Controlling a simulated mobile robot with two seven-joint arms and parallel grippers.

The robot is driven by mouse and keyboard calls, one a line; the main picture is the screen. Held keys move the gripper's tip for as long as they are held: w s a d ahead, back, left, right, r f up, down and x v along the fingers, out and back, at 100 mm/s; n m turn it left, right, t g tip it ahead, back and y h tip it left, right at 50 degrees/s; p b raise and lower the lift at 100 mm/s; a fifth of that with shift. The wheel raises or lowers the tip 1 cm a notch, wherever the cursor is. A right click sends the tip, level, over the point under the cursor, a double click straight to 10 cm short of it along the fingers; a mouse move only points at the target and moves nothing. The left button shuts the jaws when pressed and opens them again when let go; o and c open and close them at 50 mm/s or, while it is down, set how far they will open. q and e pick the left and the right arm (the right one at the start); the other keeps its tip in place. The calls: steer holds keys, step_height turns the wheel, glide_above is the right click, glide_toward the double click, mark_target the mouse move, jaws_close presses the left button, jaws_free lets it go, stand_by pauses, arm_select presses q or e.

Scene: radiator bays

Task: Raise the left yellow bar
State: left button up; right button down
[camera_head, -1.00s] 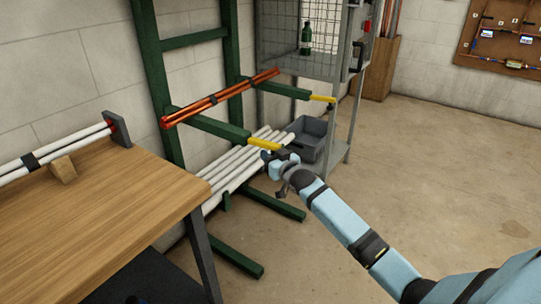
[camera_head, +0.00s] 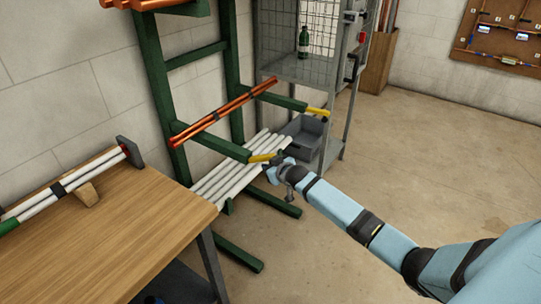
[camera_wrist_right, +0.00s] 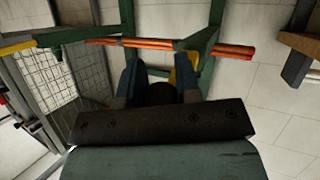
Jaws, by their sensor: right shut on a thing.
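The left yellow bar (camera_head: 263,157) is the end piece of the nearer green rack arm (camera_head: 215,138). The right yellow bar (camera_head: 317,112) lies in line with the farther green arm (camera_head: 283,101). My left gripper is out of view.
Copper pipes (camera_head: 222,112) lie across both arms. White pipes (camera_head: 240,170) rest lower on the rack. A wooden bench (camera_head: 130,220) stands at the left, a grey wire-mesh shelf (camera_head: 300,70) behind. The floor at the right is clear.

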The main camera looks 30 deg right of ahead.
mark_target(265, 155)
steer(key=r+g+p, duration=0.1)
steer(key=g+p, duration=0.1)
steer(key=p, duration=0.2)
steer(key=w+r+n+g+h+p, duration=0.1)
steer(key=r+g+p, duration=0.1)
steer(key=p, duration=0.3)
steer(key=r+g+h+p, duration=0.1)
steer(key=r+g+p, duration=0.1)
steer(key=p, duration=0.3)
steer(key=shift+w+a+r+n+g, duration=0.2)
steer(key=shift+w+a+n+g, duration=0.15)
steer(key=shift+g, duration=0.25)
steer(key=shift+w+a+r+n+g+p, duration=0.1)
steer(key=shift+w+r+n+g+p, duration=0.15)
steer(key=shift+g+p, duration=0.35)
steer(key=shift+w+a+r+g+h, duration=0.1)
steer(key=shift+w+r+g+h, duration=0.1)
steer(key=shift+w+g+h, duration=0.3)
steer(key=shift+w+a+r+g+h, duration=0.1)
steer(key=shift+r+g+h, duration=0.1)
steer(key=shift+g, duration=0.5)
steer(key=shift+n, duration=0.3)
steer(key=c, duration=0.8)
jaws_free()
steer(key=shift+c, duration=0.2)
steer(key=p+v, duration=0.1)
steer(key=v, duration=1.2)
steer(key=shift+a+r, duration=0.2)
steer(key=shift+r, duration=0.1)
